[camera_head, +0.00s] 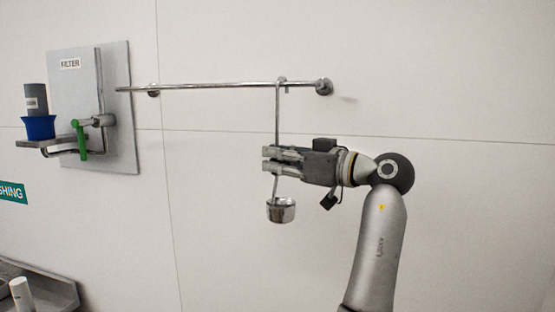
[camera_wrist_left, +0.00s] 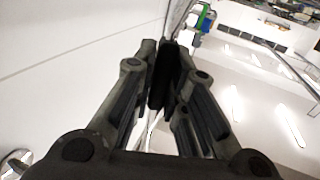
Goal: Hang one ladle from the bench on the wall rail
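A shiny steel ladle (camera_head: 281,209) hangs upright against the pale wall, with its bowl at the bottom. Its long thin handle runs up to the wall rail (camera_head: 215,86), and its hooked top appears to loop over the rail near the right end mount. My left gripper (camera_head: 270,160) is shut around the lower handle, just above the bowl. In the left wrist view the finger pads (camera_wrist_left: 164,76) are close together, and the handle between them is hidden. My right gripper is out of view.
A grey filter panel (camera_head: 118,150) with a green-handled tap (camera_head: 81,140) is on the wall at left. A blue cup (camera_head: 39,127) stands on its small shelf. A metal bench edge (camera_head: 50,285) shows at bottom left. The wall right of the rail is clear.

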